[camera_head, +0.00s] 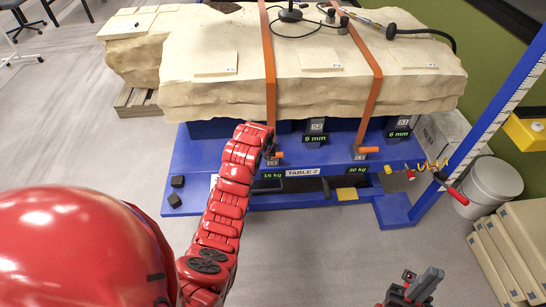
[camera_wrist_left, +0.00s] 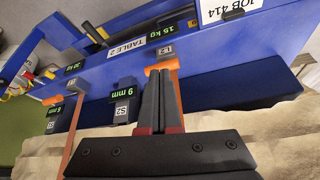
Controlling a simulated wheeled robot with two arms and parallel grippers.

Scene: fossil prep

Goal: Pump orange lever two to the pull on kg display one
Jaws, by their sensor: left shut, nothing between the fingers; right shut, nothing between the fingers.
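Two orange levers stick out along the blue table front. One lever (camera_head: 279,155) is by a tag that looks like L2 (camera_wrist_left: 167,50); the other lever (camera_head: 369,150) is to the right. A green display reading 15 kg (camera_head: 272,175) is below the first lever. The second display (camera_head: 357,170) seems to read 30 kg. My left gripper (camera_head: 269,152) is shut and empty at the L2 lever. In the left wrist view its fingertips (camera_wrist_left: 158,74) are close to the orange lever (camera_wrist_left: 160,67); contact cannot be told. My right gripper (camera_head: 424,282) is shut and empty, low in view.
Orange straps (camera_head: 268,70) cross the pale rock slab (camera_head: 200,75). Green displays reading 9 mm (camera_head: 314,138) and 6 mm (camera_head: 398,134) sit under it. A TABLE 2 sign (camera_head: 303,172) is between the kg displays. A blue post (camera_head: 490,125) and white bucket (camera_head: 492,182) stand right.

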